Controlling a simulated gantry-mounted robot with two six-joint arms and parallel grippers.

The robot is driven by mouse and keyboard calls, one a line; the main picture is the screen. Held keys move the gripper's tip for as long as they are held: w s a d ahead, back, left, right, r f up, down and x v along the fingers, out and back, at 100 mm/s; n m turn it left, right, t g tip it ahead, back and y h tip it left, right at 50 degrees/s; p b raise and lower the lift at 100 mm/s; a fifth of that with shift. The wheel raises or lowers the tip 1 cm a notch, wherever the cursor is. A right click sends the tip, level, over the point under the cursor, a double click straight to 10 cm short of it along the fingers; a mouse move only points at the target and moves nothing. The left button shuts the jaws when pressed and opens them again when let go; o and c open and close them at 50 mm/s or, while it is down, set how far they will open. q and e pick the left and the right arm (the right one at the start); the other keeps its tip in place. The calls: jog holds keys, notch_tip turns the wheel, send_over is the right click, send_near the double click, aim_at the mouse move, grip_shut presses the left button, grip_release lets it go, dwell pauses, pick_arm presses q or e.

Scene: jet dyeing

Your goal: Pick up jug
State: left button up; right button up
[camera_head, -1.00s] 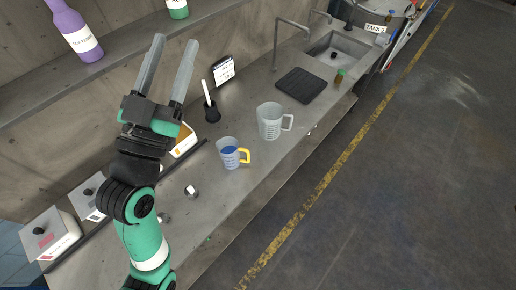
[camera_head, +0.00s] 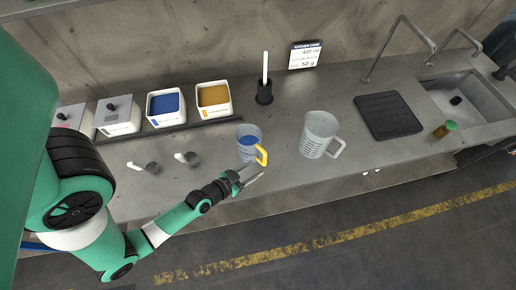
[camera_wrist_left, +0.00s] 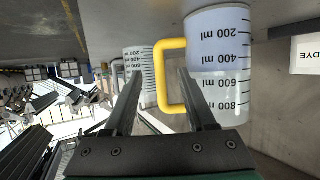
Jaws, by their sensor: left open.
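A small measuring jug (camera_head: 247,140) with blue contents and a yellow handle (camera_head: 262,155) stands upright on the grey counter. A larger clear jug (camera_head: 316,137) stands to its right. My left gripper (camera_head: 252,174) is at the counter's front side, close to the yellow handle. In the left wrist view, the scene is upside down; the small jug (camera_wrist_left: 220,55) is at the right and its yellow handle (camera_wrist_left: 161,77) shows between the two open fingers (camera_wrist_left: 163,85). I cannot tell whether the fingers touch it. The larger jug (camera_wrist_left: 138,62) is behind. My right gripper is out of view.
Containers with blue powder (camera_head: 166,105) and orange powder (camera_head: 214,98) stand behind left. Two small scoops (camera_head: 187,158) lie left of the small jug. A black mat (camera_head: 388,115), a sink (camera_head: 465,98) and a green-capped bottle (camera_head: 444,130) are right.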

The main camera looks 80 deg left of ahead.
aim_at(263, 163)
pick_arm(q)
jog(key=x, duration=0.4)
jog(key=shift+w+a, duration=0.15)
jog(key=shift+w, duration=0.15)
jog(key=x, duration=0.5)
jog(key=shift+w+a+r, duration=0.1)
jog(key=shift+w+r, duration=0.15)
grip_shut()
jog(key=shift+r, duration=0.1)
dwell(0.6)
